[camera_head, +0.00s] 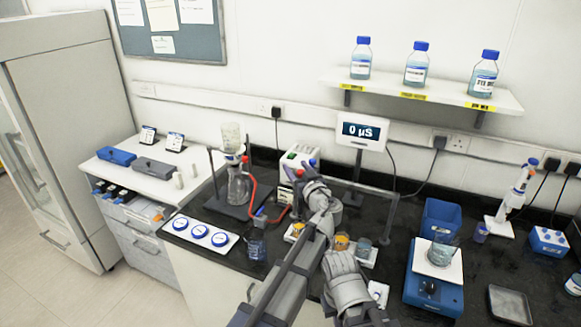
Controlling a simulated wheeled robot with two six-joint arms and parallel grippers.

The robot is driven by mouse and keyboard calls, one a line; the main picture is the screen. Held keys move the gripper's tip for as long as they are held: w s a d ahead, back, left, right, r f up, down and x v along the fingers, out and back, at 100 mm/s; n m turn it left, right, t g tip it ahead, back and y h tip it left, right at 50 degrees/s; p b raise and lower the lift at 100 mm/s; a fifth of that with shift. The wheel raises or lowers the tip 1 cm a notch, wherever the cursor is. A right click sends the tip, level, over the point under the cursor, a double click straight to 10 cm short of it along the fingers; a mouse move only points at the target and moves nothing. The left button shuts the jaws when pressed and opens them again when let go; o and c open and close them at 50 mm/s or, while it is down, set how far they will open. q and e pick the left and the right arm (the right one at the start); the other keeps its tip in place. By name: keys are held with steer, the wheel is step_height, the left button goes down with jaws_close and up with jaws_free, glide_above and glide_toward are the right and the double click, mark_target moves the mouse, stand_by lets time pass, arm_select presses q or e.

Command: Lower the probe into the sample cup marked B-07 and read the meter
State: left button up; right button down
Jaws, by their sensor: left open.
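The meter display (362,130) stands at the back of the bench and reads 0 µS. Small cups stand in front of it: one with orange contents (341,242) and one bluish (364,246), on a pale tray (368,259). Another orange item (297,231) sits left of my forearm. My left gripper (286,182) is open, above the bench in front of a white instrument box. It is left of the cups and apart from them.
A stand with a flask and red tubing (238,185) is close left of my left gripper. A blue stirrer (432,290) with a beaker (441,250) stands at right. Reagent bottles (417,66) line the shelf.

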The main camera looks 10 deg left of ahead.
arm_select(q)
steer(key=shift+s+d, duration=0.1)
steer(key=shift+d, duration=0.05)
steer(key=shift+c, duration=0.3)
jaws_close()
stand_by(1.0)
